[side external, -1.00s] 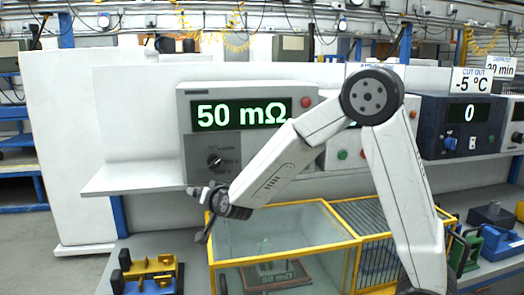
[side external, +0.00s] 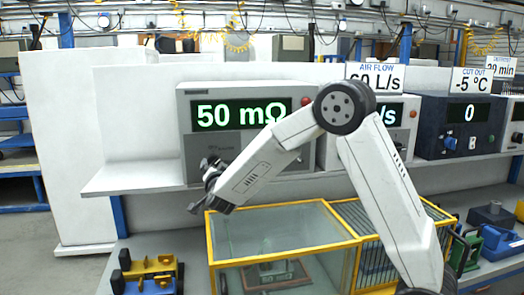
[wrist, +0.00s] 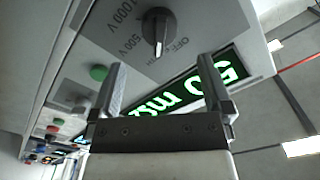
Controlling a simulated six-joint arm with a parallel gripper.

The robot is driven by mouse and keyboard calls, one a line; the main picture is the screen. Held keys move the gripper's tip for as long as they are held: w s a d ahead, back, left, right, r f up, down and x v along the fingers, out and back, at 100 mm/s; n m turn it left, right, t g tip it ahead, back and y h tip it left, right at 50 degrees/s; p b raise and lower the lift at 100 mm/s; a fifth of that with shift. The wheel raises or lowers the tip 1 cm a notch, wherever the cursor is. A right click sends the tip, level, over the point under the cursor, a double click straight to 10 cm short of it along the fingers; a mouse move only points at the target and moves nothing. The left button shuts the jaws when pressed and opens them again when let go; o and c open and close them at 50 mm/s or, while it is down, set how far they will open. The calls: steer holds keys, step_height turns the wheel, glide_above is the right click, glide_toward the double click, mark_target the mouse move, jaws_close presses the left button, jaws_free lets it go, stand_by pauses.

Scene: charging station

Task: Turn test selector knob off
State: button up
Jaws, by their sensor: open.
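The test selector knob (wrist: 158,25) is black, with a white pointer line, on the grey front of the tester (side external: 187,120). In the wrist view its pointer is toward the bottom of the picture, between a "500 V" label and lettering that looks like "OFF". My gripper (wrist: 161,75) is open and empty; its fingers are apart, below the knob in that picture and not around it. In the side view my gripper (side external: 210,170) is in front of the tester's lower left and hides the knob. The tester's display (side external: 238,114) reads 50 mΩ.
A green button (wrist: 98,72) is beside my left finger in the wrist view. A red button (side external: 306,101) is right of the display. A yellow-framed glass case (side external: 225,240) stands below my arm. More instrument boxes, such as a dark one (side external: 432,148), stand to the right.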

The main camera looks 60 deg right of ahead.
mark_target(214, 163)
steer(key=shift+x, duration=3.1)
steer(key=c, duration=1.3)
steer(key=shift+o, duration=0.2)
steer(key=shift+n, duration=0.3)
steer(key=n, duration=0.4)
steer(key=shift+n, duration=2.7)
